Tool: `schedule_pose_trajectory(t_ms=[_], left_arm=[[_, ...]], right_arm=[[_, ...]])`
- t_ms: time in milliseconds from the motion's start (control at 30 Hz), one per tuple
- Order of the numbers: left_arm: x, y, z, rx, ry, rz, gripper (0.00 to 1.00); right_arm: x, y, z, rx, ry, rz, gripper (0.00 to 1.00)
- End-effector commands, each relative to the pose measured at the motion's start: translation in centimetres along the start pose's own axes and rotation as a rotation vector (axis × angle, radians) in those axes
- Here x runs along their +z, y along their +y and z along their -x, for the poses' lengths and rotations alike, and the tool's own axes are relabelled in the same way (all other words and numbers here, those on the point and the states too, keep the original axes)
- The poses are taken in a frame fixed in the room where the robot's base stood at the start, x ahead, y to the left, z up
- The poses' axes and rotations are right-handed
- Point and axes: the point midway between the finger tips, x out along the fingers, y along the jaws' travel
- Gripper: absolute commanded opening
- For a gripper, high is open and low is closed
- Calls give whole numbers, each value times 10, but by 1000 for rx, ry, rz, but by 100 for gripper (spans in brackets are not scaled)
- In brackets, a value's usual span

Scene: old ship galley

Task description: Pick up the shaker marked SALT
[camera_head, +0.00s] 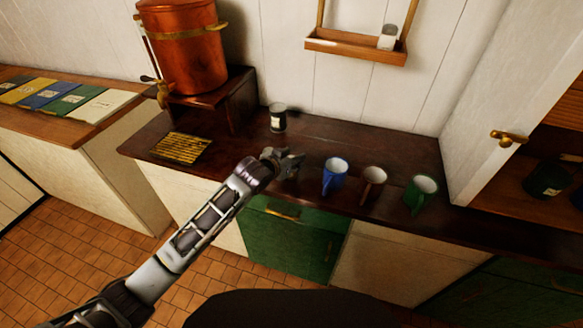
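A small dark shaker with a pale label (277,118) stands upright on the dark wooden counter, near its back. A second, pale shaker or jar (387,38) stands on a small hanging wooden shelf on the wall. The lettering on both is too small to read, so I cannot tell which is marked SALT. My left gripper (294,163) is over the counter's front part, in front of the dark shaker and apart from it. Its fingers are small and dark, and I cannot tell whether they are open. My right gripper is not in view.
A blue mug (335,177), a brown-and-white mug (372,185) and a green mug (421,194) stand right of my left gripper. A copper urn (188,50) and a brass grate (182,147) are at left. An open white door (502,95) stands at right.

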Motion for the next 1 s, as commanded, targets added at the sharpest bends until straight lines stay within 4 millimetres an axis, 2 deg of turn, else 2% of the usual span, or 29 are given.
schedule_pose_trajectory(t_ms=[33,167,200,567,767,1000], left_arm=[[0,0,0,0,0,0,32],[0,0,0,0,0,0,16],[0,0,0,0,1,0,14],[-6,0,3,0,2,0,14],[-23,0,12,0,4,0,14],[-54,0,28,0,4,0,14]], right_arm=[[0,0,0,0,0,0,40],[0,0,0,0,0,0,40],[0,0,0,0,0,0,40],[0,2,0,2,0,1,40],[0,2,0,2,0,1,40],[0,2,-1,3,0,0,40]])
